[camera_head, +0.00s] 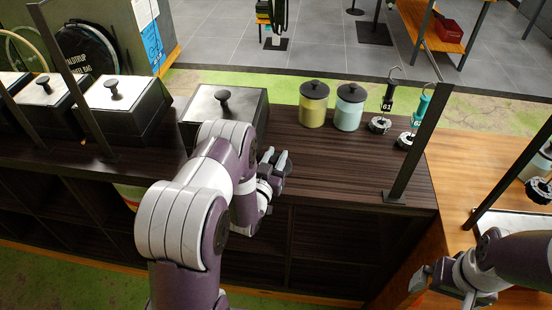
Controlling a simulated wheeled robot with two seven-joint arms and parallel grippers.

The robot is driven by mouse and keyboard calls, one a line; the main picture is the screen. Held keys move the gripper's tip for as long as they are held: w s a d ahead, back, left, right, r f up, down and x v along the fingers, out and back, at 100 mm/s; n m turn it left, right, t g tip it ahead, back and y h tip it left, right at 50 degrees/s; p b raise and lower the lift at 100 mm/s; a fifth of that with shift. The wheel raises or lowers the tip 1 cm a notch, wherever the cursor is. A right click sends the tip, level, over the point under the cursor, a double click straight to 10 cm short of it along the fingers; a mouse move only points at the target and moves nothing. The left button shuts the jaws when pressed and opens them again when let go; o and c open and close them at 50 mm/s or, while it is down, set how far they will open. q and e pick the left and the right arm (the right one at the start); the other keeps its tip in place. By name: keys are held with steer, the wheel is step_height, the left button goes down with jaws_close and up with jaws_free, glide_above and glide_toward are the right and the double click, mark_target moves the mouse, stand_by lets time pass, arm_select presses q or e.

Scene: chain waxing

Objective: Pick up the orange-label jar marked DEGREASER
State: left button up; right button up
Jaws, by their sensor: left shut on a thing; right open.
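No jar with a readable DEGREASER label shows. A yellow jar (314,110) and a pale blue jar (349,113), both with black lids, stand upright on the dark shelf top. A round thing with yellow and orange colouring (128,194) sits lower in the shelf, partly hidden by my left arm. My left gripper (281,163) is over the shelf's front part, left of and nearer than the two jars, apart from them. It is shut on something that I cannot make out. My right gripper (437,287) is open at the lower right, away from the jars.
Several metal boxes with black knobs (114,92) line the shelf top to the left. A dark upright post (414,150) rises near the shelf's right end.

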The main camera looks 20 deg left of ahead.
arm_select(q)
steer(key=shift+w+f, duration=0.2)
steer(key=shift+f, duration=0.5)
steer(key=shift+s+f, duration=0.1)
steer(key=shift+f, duration=0.05)
steer(key=o, duration=1)
